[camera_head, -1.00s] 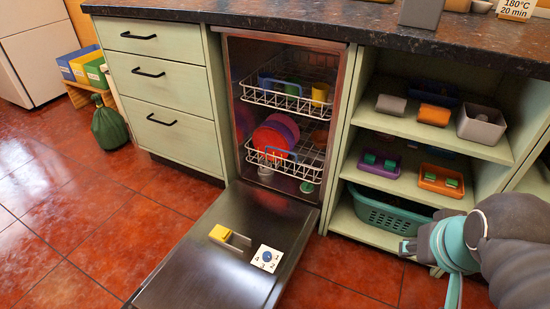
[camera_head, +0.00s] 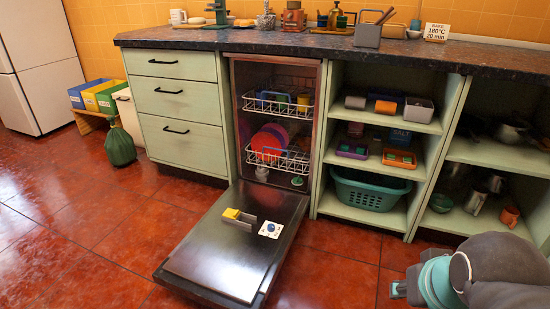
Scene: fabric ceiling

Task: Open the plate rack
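The dishwasher stands open, with its door (camera_head: 225,262) lowered flat above the floor. My gripper (camera_head: 396,289) is at the lower right, well apart from the racks and to the right of the door. Its fingers are small and partly hidden by my arm, so I cannot tell their opening.
Open shelves right of the dishwasher hold trays and a teal basket (camera_head: 369,190). Drawers (camera_head: 178,115) stand to the left. The red tiled floor is clear around the lowered door.

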